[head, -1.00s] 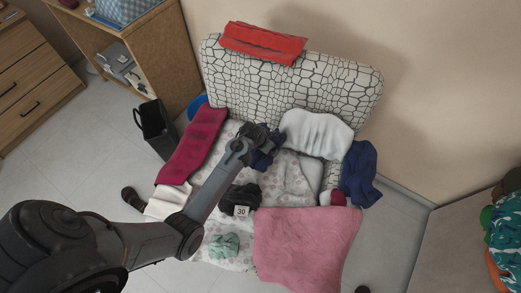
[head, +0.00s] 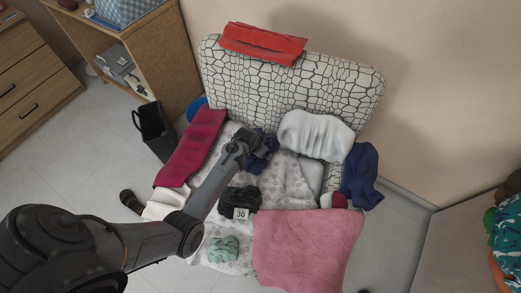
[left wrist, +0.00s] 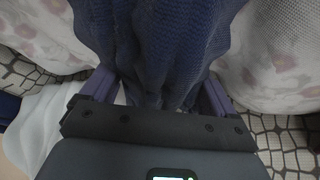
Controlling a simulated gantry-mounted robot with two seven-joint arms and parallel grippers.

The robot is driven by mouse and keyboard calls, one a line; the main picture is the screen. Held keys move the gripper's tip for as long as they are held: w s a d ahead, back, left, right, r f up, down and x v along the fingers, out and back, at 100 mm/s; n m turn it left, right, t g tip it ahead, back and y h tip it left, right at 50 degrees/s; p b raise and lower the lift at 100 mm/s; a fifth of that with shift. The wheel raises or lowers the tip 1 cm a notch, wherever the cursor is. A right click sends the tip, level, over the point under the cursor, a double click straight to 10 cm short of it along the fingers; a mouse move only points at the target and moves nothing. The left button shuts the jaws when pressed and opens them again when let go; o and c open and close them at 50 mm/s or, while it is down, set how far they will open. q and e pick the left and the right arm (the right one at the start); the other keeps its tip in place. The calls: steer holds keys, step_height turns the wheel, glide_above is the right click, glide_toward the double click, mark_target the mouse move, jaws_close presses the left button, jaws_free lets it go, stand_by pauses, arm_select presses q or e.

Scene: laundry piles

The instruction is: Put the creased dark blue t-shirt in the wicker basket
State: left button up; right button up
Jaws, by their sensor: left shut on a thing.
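A dark blue creased cloth (head: 262,158) lies near the middle of the patterned chair, partly hidden by my left gripper (head: 256,148). In the left wrist view, my left gripper (left wrist: 158,98) is shut on this dark blue cloth (left wrist: 155,40), which bunches between the two fingers. Another dark blue garment (head: 360,178) hangs over the chair's right arm. I cannot make out a wicker basket in these views. My right gripper is not in view.
The chair (head: 320,88) bears a red folded cloth (head: 262,43), a white pillow-like cloth (head: 314,135), a magenta cloth (head: 193,150), a black cloth (head: 238,197) and a pink blanket (head: 307,240). A black bin (head: 157,132) stands on the floor beside a wooden desk (head: 172,50).

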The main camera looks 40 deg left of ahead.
arm_select(q)
steer(key=shift+f, duration=0.25)
steer(key=shift+f, duration=0.1)
steer(key=o, duration=1)
steer(key=shift+f, duration=0.1)
steer(key=shift+c, duration=0.2)
